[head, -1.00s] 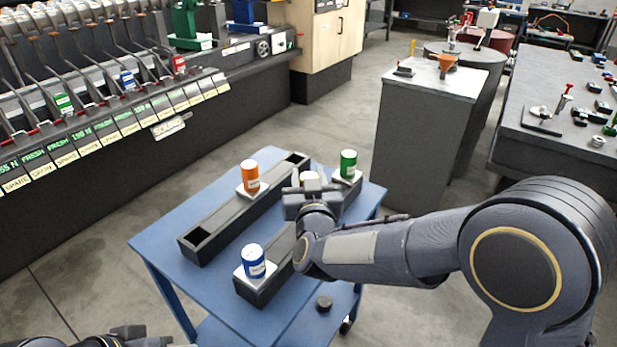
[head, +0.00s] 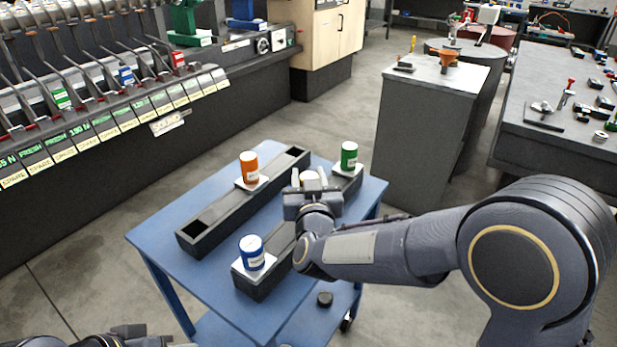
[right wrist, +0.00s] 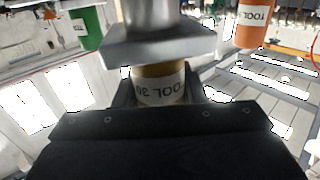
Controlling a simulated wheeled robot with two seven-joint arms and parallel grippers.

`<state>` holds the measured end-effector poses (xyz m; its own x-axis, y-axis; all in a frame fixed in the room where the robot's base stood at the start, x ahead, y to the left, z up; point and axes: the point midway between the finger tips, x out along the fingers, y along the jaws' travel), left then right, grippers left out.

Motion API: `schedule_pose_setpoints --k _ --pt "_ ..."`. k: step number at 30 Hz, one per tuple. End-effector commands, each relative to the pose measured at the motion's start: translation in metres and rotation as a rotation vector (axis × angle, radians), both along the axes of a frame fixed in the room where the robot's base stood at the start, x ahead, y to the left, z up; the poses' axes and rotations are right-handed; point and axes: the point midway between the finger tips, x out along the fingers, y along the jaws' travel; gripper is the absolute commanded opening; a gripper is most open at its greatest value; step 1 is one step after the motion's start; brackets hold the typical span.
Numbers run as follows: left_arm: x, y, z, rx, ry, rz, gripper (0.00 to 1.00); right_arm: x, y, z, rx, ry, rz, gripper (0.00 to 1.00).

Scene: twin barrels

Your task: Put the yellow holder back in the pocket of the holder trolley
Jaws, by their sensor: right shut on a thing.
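The yellow holder (right wrist: 160,90) is between my right gripper's fingers in the right wrist view, with a white label reading TOOL and a grey square flange. My right gripper (head: 311,182) is shut on it, over the right-hand black rack of the blue holder trolley (head: 150,232). In the head view the gripper mostly hides the holder and what lies beneath. I cannot tell whether it touches the rack. A blue holder (head: 252,252) and a green holder (head: 348,156) stand at that rack's ends. My left gripper (head: 135,336) shows only partly at the bottom left.
An orange holder (head: 249,168) stands in the left black rack (head: 215,222), which has open pockets at both ends. A grey cabinet (head: 425,130) stands behind. A machine with tool slots fills the left.

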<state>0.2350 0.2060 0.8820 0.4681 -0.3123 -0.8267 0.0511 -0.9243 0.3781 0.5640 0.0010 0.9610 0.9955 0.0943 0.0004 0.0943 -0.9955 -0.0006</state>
Motion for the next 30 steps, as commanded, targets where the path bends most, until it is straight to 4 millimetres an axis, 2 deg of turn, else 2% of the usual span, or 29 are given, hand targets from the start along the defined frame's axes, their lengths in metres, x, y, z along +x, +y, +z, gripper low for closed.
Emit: schedule_pose_setpoints --k 30 --pt "0.000 0.000 -0.023 0.000 0.000 0.000 0.36 0.000 0.000 -0.023 0.001 -0.005 0.000 0.06"
